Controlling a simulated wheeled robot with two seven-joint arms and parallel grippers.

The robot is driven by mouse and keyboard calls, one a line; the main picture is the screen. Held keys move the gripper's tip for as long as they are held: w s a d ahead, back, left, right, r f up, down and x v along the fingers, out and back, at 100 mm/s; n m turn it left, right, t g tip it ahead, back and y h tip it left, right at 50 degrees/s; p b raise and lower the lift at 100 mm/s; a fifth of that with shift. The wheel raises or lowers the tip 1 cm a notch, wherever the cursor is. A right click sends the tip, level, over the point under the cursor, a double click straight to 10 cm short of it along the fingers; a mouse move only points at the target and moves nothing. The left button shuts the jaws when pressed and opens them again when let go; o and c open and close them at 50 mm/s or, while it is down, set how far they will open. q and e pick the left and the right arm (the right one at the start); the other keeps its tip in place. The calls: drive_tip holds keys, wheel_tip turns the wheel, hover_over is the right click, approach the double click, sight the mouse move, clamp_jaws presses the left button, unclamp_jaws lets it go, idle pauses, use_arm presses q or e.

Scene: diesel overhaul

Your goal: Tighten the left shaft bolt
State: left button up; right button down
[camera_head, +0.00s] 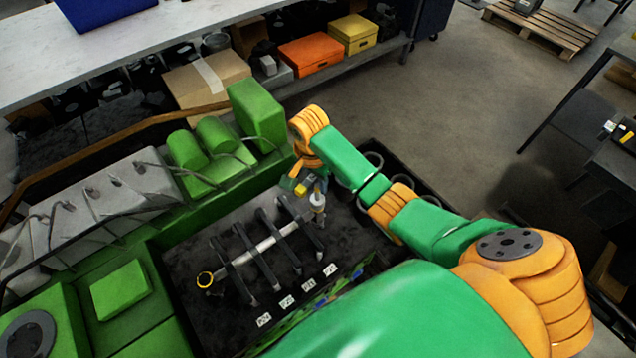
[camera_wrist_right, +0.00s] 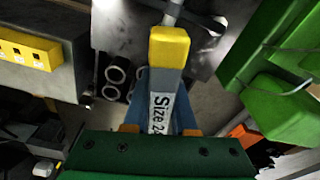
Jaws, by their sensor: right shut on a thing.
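My right gripper (camera_head: 316,182) is over the right end of the engine bay. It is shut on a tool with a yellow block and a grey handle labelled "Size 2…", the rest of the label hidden. This tool (camera_wrist_right: 169,55) points away from the gripper in the right wrist view. A grey shaft (camera_head: 262,246) lies across several dark bars in the bay. The left shaft bolt is not clearly distinguishable. My left gripper is not in view.
The green engine block (camera_head: 122,290) surrounds the dark bay. Green blocks (camera_head: 257,112) and grey pipes rise behind it. Several white label cards (camera_head: 287,302) lie along the front. A shelf with an orange box (camera_head: 311,54) and a yellow box (camera_head: 353,33) stands behind.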

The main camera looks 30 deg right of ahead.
drive_tip(key=shift+r, duration=0.4)
drive_tip(key=n, duration=0.4)
drive_tip(key=shift+t, duration=0.3)
drive_tip(key=n, duration=0.4)
drive_tip(key=shift+y, duration=0.4)
drive_tip(key=n, duration=0.7)
drive_tip(key=shift+a+n+y, duration=0.1)
drive_tip(key=shift+n+y, duration=0.3)
drive_tip(key=n, duration=0.3)
drive_tip(key=shift+n, duration=0.4)
drive_tip(key=n+y, duration=0.1)
drive_tip(key=n, duration=0.4)
drive_tip(key=shift+a, duration=0.1)
drive_tip(key=n, duration=0.3)
drive_tip(key=shift+w, duration=0.1)
drive_tip(key=n+g, duration=0.1)
drive_tip(key=n, duration=0.4)
drive_tip(key=shift+a+n+b, duration=0.1)
drive_tip(key=shift+n+b, duration=0.2)
